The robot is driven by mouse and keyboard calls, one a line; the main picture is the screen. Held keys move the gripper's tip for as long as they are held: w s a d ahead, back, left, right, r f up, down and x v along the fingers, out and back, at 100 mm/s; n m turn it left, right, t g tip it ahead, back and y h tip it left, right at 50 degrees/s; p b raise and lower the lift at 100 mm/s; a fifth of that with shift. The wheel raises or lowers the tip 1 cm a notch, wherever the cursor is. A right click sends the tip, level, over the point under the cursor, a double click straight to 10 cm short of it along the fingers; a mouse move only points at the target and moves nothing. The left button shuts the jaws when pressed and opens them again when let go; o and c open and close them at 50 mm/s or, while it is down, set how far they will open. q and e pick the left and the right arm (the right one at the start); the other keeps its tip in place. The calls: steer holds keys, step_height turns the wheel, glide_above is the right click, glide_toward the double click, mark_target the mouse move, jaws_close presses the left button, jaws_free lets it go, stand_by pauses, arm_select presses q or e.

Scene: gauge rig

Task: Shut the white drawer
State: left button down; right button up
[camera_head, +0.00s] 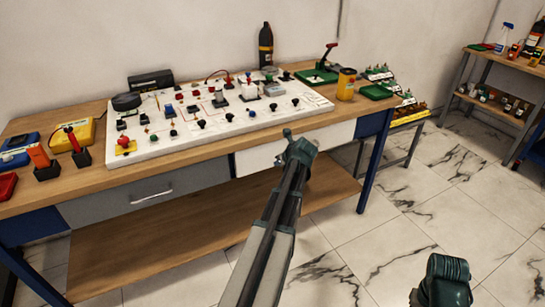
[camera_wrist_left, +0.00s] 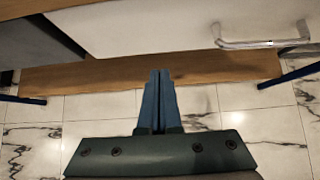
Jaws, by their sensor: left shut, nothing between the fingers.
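The white drawer (camera_head: 335,137) is under the right part of the workbench top. Its left end seems to stand out a little from the bench, but I cannot tell how far. My left gripper (camera_head: 287,133) is shut and empty, in front of the drawer, and covers the middle of its front. In the left wrist view the white drawer front (camera_wrist_left: 140,28) crosses the top, with a metal bar handle (camera_wrist_left: 262,43) at the right. The shut fingers (camera_wrist_left: 160,76) point toward the front, left of the handle. I cannot tell whether they touch it.
A grey drawer (camera_head: 150,194) with a handle sits further left under the wooden workbench (camera_head: 205,172). A white gauge board (camera_head: 180,145) with several parts stands on top. A lower wooden shelf (camera_head: 165,255) and a blue leg (camera_head: 376,165) are nearby. Marble floor (camera_head: 400,200) is free at the right.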

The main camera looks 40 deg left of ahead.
arm_select(q)
steer(key=p+v, duration=0.3)
steer(key=v, duration=0.3)
arm_select(e)
step_height(320, 180, up, 4)
steer(key=shift+r, duration=0.15)
arm_select(q)
steer(key=s+d+r+n+h+p, duration=0.1)
steer(key=s+d+n+h+p, duration=0.15)
steer(key=d, duration=0.65)
steer(key=s+d+n+h+p, duration=0.15)
steer(key=d+n, duration=0.25)
steer(key=d, duration=0.5)
steer(key=s+d+r+n+h+p, duration=0.1)
steer(key=d+n+p, duration=0.2)
steer(key=d, duration=0.6)
steer(key=s+d+r+n+g+h+p, duration=0.1)
steer(key=s+d+n, duration=0.3)
steer(key=d, duration=0.5)
steer(key=s+d+r+n+g+h+p, duration=0.1)
steer(key=s+d+n+g+p, duration=0.1)
steer(key=s+d+n, duration=0.3)
steer(key=s+d+p, duration=0.1)
steer(key=s+d, duration=0.3)
steer(key=shift+s+d+r+g, duration=0.15)
steer(key=shift+s+r+g, duration=0.15)
steer(key=shift+s+r, duration=0.1)
arm_select(e)
step_height(320, 180, up, 11)
